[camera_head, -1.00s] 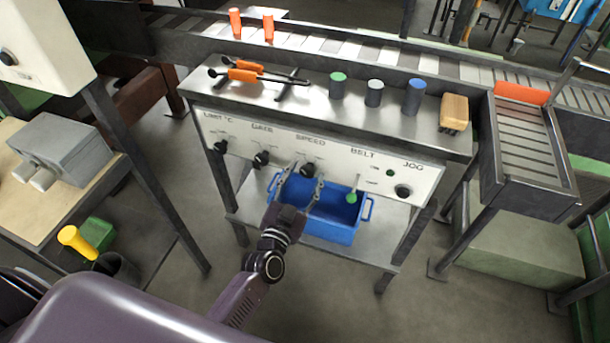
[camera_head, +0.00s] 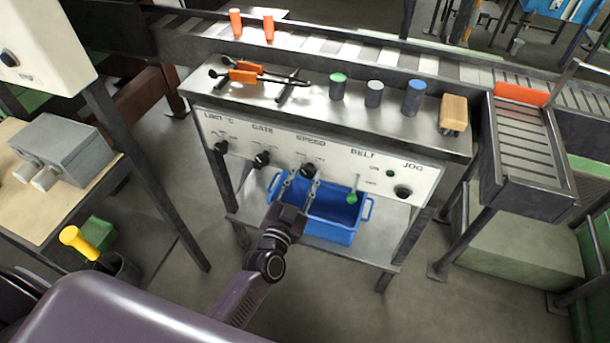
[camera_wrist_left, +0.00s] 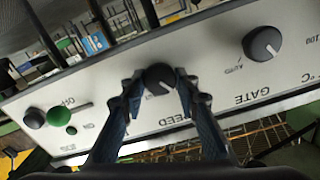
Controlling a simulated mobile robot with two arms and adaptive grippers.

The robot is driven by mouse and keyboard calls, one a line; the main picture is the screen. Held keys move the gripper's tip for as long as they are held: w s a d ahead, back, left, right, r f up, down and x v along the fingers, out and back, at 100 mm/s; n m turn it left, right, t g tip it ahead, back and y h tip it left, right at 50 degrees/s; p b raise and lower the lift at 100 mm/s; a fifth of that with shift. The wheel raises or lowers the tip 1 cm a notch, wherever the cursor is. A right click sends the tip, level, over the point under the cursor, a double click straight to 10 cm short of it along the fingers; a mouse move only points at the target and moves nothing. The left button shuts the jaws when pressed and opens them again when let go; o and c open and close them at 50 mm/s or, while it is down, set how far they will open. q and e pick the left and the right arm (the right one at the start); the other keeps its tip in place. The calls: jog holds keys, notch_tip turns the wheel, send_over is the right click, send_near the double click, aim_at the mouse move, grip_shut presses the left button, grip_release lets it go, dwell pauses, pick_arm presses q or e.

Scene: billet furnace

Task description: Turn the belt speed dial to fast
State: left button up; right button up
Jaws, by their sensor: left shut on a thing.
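The speed dial (camera_head: 307,170) is a black round knob with a white pointer line, under the SPEED label on the white panel (camera_head: 330,158). My left gripper (camera_head: 304,179) reaches up to it from below, with one finger on each side. In the left wrist view the dial (camera_wrist_left: 160,77) sits between the two fingertips (camera_wrist_left: 160,84), which are shut on it. My right gripper is not in view.
On the same panel are the gate dial (camera_head: 261,159), a green-tipped belt lever (camera_head: 352,197) and the jog knob (camera_head: 403,191). A blue bin (camera_head: 335,228) stands on the shelf below. Tongs (camera_head: 247,72), several cylinders and a brush (camera_head: 454,112) lie above.

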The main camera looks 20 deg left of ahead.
pick_arm(q)
jog(key=m+p, duration=0.2)
jog(key=shift+r+m, duration=0.15)
jog(key=shift+m, duration=0.25)
jog(key=m+p, duration=0.1)
jog(key=m, duration=0.2)
jog(key=shift+p, duration=0.35)
jog(key=m, duration=0.7)
jog(key=shift+f, duration=0.2)
jog(key=shift+m, duration=0.4)
jog(key=o, duration=1.2)
jog(key=shift+d, duration=0.1)
jog(key=shift+c, duration=0.2)
